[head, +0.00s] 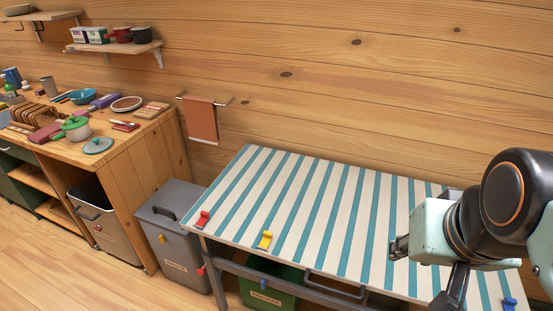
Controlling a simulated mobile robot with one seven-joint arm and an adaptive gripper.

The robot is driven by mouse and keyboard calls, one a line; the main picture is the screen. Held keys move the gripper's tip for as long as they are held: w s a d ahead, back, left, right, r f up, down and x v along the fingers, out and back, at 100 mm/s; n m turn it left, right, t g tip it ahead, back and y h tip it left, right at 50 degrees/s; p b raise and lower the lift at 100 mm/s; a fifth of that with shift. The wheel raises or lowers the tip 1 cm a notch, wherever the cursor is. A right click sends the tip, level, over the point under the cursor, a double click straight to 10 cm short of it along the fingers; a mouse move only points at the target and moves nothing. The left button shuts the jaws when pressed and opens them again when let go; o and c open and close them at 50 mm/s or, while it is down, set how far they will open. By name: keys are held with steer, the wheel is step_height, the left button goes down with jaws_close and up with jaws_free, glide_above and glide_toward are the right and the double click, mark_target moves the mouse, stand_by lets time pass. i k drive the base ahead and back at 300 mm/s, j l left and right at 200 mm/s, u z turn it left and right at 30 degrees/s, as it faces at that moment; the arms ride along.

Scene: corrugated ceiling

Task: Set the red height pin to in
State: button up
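A small red part (201,271) sticks out at the front left leg of the striped table, below the tabletop. It looks like the height pin, but it is too small to tell whether it is in or out. A red clip-like piece (202,218) stands on the tabletop's left edge above it. My gripper (420,276) is over the table's right part, well to the right of both red parts. Its two dark fingers look spread apart with nothing between them. The arm hides part of the table's right end.
The striped table (310,215) also bears a yellow piece (265,240) and a blue piece (509,304). A grey lidded bin (180,260) stands close left of the red part. A green crate (268,293) is under the table. A cluttered wooden counter (140,140) is at left.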

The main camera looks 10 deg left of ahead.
mark_target(200, 272)
steer(key=i+u, duration=0.1)
steer(key=u, duration=1.6)
steer(key=j+z, duration=0.45)
steer(key=j, duration=0.45)
steer(key=z, duration=1.55)
steer(key=u, duration=1.45)
steer(key=k, duration=0.05)
